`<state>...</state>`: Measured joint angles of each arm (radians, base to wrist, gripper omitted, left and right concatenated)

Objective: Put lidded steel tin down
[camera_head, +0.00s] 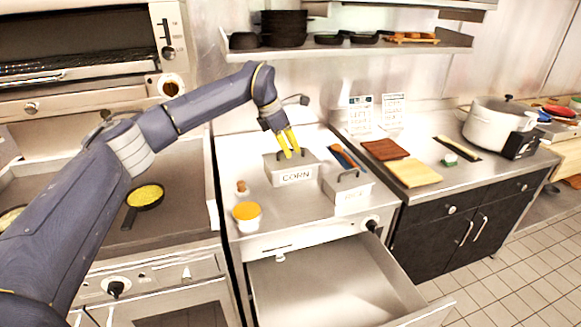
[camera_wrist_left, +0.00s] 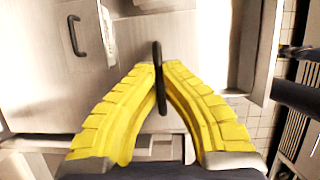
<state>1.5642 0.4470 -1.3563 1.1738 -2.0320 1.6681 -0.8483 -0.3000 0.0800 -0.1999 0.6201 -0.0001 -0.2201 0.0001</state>
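A lidded steel tin marked CORN (camera_head: 293,178) is at the back of the steel counter, upright. I cannot tell whether its base touches the counter. My left gripper (camera_head: 292,154) reaches down from above to its lid. In the left wrist view, the yellow fingers (camera_wrist_left: 159,68) close on either side of the dark lid handle (camera_wrist_left: 158,95). A second lidded tin (camera_head: 349,191) with a handle stands beside it, to the front right. Its handle also shows at upper left in the left wrist view (camera_wrist_left: 77,35). My right gripper is not in view.
A white tub with orange contents (camera_head: 246,217) and a small corked jar (camera_head: 242,188) stand left of the tins. An open, empty drawer (camera_head: 325,285) juts out below. Cutting boards (camera_head: 413,173) lie on the right counter. A pan (camera_head: 145,197) sits at left.

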